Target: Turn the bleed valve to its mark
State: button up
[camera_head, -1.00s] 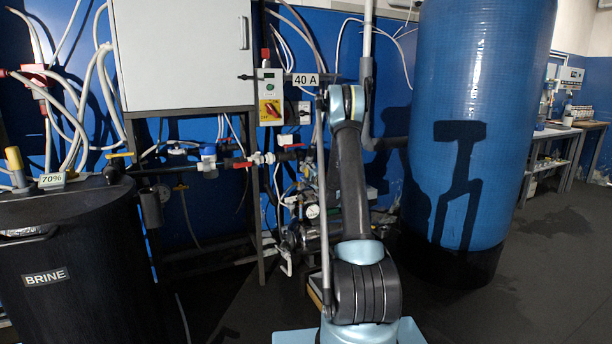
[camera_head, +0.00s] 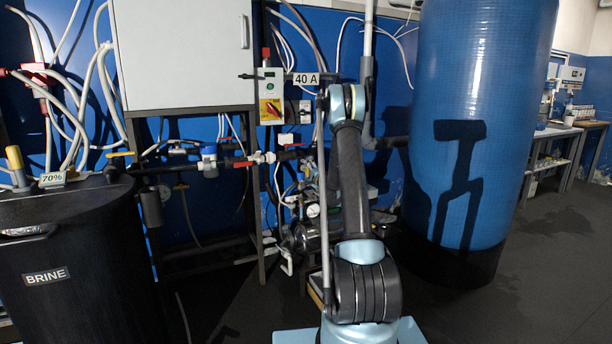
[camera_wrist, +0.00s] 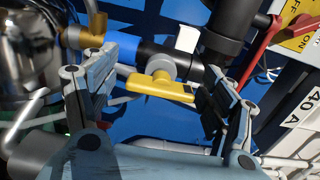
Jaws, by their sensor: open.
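In the wrist view a yellow lever handle (camera_wrist: 160,86) sits on a grey round stem on a blue and black pipe fitting (camera_wrist: 150,58). I take it for the bleed valve; no label or mark on it is legible. My gripper (camera_wrist: 157,73) is open, with one finger left of the handle and one right of it. The handle's right end appears close to the right finger; I cannot tell whether they touch. In the head view my gripper and this handle are not visible; my arm covers that area.
A red lever (camera_wrist: 258,52) and a "40 A" sign (camera_wrist: 302,108) lie right of the gripper in the wrist view. A shiny metal vessel (camera_wrist: 38,45) is at left. The head view shows the brine tank (camera_head: 85,260) and blue tank (camera_head: 478,120); the right floor is clear.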

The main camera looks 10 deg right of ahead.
jog(key=v, duration=1.1)
jog(key=shift+s, duration=0.35)
